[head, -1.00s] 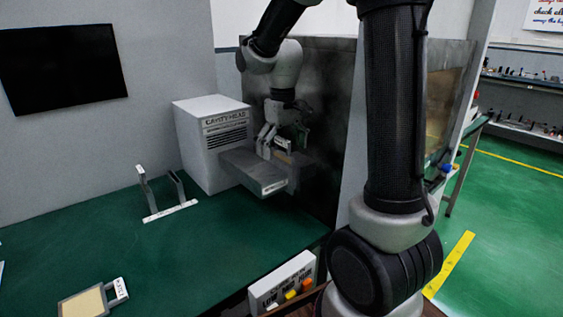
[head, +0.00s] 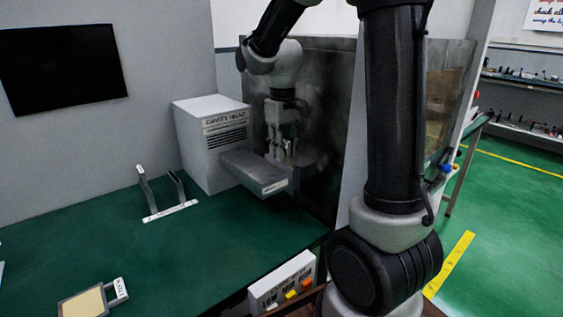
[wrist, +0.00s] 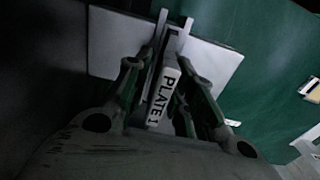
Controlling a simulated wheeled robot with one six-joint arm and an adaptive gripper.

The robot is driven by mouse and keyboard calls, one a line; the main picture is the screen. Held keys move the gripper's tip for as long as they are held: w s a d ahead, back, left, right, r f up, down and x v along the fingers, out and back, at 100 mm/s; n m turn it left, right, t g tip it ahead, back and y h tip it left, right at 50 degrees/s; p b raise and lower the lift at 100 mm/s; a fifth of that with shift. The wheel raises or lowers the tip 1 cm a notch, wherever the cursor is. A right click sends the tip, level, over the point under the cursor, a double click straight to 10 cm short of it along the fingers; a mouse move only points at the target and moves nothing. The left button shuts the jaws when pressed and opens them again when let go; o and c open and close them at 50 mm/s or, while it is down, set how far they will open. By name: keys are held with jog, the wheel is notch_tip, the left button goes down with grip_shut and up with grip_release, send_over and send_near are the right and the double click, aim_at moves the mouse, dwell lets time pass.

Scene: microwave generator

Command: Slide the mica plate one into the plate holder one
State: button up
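The pale handle of mica plate one (wrist: 163,95), labelled "PLATE 1", sits between my gripper's fingers in the wrist view. My gripper (head: 290,150) is at the side of the grey arm-like block that projects from the cavity head. The plate's body is hidden below the handle. Two pale prongs (wrist: 186,35) rise just beyond the handle; I cannot tell whether they belong to the plate or to plate holder one. A pale grey surface lies under them.
The cavity head box (head: 210,145) and its projecting block (head: 255,175) stand beside a dark upright panel. A two-post stand (head: 165,200) and another framed plate (head: 88,302) are on the green table. A button box (head: 285,285) is at the front edge.

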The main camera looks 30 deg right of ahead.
grip_shut()
jog(key=shift+r, duration=0.1)
jog(key=shift+r, duration=2.85)
jog(key=shift+r, duration=0.1)
